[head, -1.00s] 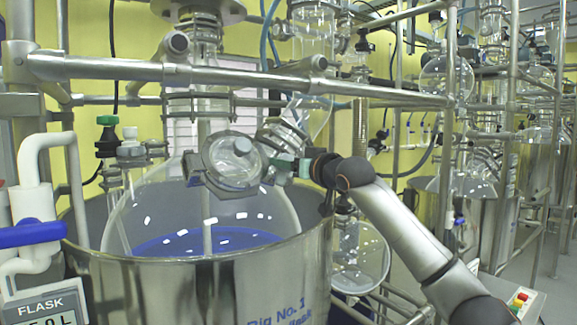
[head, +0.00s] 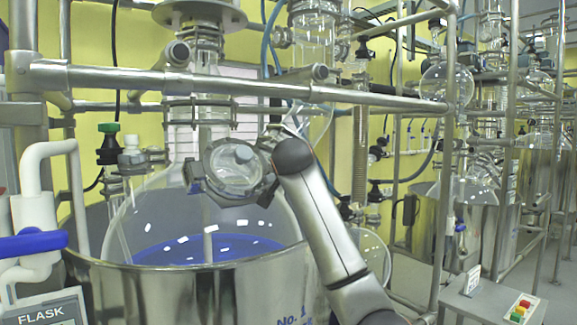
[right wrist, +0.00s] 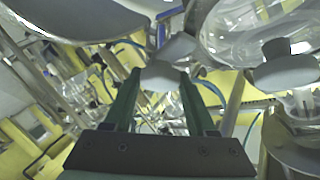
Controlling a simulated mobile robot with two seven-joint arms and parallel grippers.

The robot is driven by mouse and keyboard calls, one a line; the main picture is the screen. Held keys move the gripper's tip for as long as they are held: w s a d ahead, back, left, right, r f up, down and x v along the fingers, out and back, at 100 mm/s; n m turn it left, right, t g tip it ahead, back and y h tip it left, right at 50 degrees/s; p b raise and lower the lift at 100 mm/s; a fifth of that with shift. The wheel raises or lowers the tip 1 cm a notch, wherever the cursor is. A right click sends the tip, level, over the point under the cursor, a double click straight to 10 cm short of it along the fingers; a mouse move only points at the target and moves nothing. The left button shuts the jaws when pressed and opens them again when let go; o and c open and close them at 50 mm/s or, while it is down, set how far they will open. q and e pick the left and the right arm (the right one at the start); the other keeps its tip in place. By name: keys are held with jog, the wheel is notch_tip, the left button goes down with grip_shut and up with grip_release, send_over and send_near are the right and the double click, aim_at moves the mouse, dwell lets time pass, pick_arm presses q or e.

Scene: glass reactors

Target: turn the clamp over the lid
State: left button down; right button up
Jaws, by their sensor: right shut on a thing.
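The round glass lid (head: 238,172) faces me on the tilted port of the big glass flask in the head view. A grey clamp (head: 193,176) with lugs rings the lid. My right arm comes in from the right, and its dark wrist joint hides the right gripper in the head view. In the right wrist view the green fingers of my right gripper (right wrist: 162,76) are shut on a grey wing-shaped piece of the clamp (right wrist: 166,62). Another grey wing (right wrist: 285,68) stands to the right, near clear glass. My left gripper is not in view.
The flask (head: 150,215) sits in a steel vessel (head: 200,290) with blue liquid inside. A horizontal steel rail (head: 240,88) crosses above the lid. White pipes with a blue handle (head: 32,243) stand at the left. More reactors and posts stand at the right.

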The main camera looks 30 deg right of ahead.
jog(key=m+g+h, duration=0.1)
jog(key=m+g, duration=0.1)
jog(key=m, duration=0.1)
jog(key=shift+a, duration=0.1)
jog(key=shift+m+g, duration=1)
jog(key=shift+m, duration=0.5)
jog(key=shift+m+g, duration=0.3)
jog(key=shift+m, duration=0.1)
jog(key=o, duration=1.4)
jog(key=shift+s+a+r+b, duration=0.2)
jog(key=shift+s+b, duration=0.1)
jog(key=shift+b+v, duration=1.5)
jog(key=shift+v, duration=4.3)
